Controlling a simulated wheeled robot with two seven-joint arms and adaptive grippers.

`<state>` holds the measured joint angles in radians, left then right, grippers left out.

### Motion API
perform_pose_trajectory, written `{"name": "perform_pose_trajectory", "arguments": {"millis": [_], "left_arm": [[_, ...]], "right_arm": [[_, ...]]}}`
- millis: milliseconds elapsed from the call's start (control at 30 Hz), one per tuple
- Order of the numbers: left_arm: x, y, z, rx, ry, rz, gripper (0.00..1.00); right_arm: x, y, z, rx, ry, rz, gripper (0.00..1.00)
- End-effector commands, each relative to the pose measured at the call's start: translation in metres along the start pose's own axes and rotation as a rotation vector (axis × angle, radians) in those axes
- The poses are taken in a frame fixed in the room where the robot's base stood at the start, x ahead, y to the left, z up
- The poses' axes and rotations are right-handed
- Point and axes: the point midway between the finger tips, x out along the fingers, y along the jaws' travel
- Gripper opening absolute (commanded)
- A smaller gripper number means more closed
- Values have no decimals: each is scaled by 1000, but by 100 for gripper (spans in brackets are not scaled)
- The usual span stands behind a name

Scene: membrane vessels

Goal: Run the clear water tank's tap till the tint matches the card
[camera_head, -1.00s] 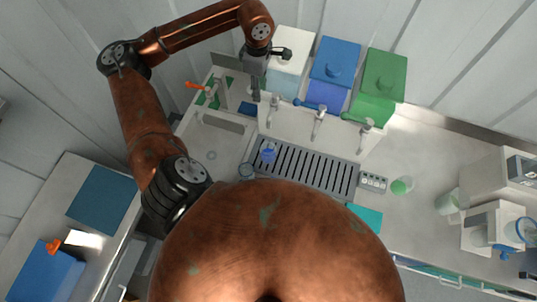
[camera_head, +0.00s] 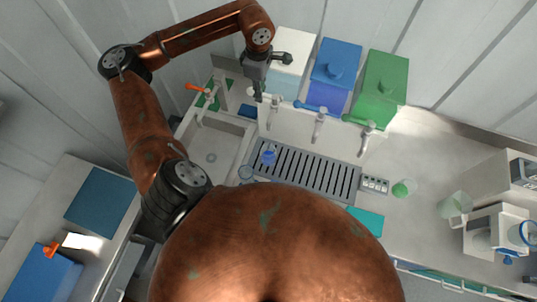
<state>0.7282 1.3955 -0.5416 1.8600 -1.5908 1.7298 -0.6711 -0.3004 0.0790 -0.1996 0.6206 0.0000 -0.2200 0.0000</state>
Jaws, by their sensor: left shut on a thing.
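The clear water tank (camera_head: 292,50) with a white lid stands leftmost of three tanks at the back. Its tap (camera_head: 274,122) hangs from the front panel below. My left gripper (camera_head: 257,97) points down at the top of this tap, shut on its handle, which is mostly hidden by the fingers. A small vessel with blue liquid (camera_head: 269,157) stands on the left end of the slotted drip tray (camera_head: 305,171), near below the clear tap. The tint card cannot be made out for certain. My right gripper is not in view.
A blue tank (camera_head: 335,63) and a green tank (camera_head: 383,85) stand to the right, with taps beneath. A clear cup (camera_head: 246,173) stands left of the tray. A green-tinted cup (camera_head: 401,189), a jug (camera_head: 453,206) and white equipment (camera_head: 492,230) are on the right counter. A sink (camera_head: 208,150) lies left.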

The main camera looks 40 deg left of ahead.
Motion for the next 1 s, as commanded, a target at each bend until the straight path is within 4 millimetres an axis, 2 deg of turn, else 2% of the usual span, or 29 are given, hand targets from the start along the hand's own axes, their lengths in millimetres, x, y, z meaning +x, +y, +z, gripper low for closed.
{"name": "perform_pose_trajectory", "arguments": {"millis": [267, 533, 767, 1000], "left_arm": [[0, 0, 0, -10, 0, 2, 0], [0, -13, 2, -265, 0, 4, 0], [0, -19, 4, -387, -2, 3, 0], [0, -30, 10, -620, -2, 3, 0]], "right_arm": [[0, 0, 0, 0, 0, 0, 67], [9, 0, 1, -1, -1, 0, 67], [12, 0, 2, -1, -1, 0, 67], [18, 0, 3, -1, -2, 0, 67]]}}
